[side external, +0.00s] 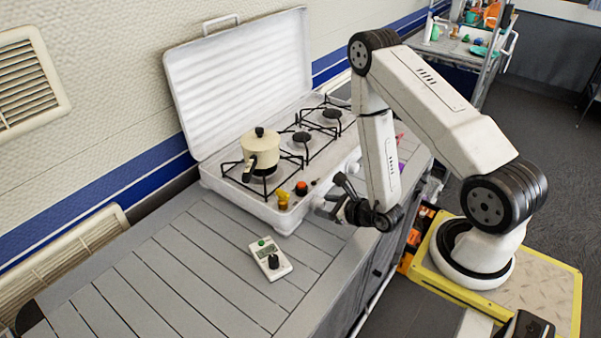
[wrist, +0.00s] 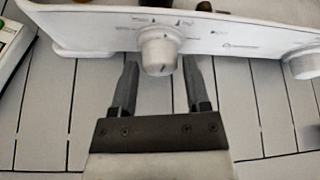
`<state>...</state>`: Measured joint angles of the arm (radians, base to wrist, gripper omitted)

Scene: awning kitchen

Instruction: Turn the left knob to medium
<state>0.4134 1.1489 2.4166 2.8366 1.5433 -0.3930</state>
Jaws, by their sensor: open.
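The white stove (side external: 245,198) stands on the slatted counter with its lid raised. In the wrist view its white front panel (wrist: 100,33) runs across the top. The left knob (wrist: 158,50) is a round white knob with a small dark mark on its face, near the middle of that view. A second white knob (wrist: 302,63) shows at the right edge. My gripper (wrist: 161,75) is open, with one dark finger on each side of the left knob's lower part. I cannot tell whether the fingers touch it. In the side view my gripper (side external: 328,203) is at the stove's front, and the left knob is hidden.
A cream pot (side external: 261,150) sits on the left burner. A white timer (side external: 270,259) lies on the counter, left of my gripper.

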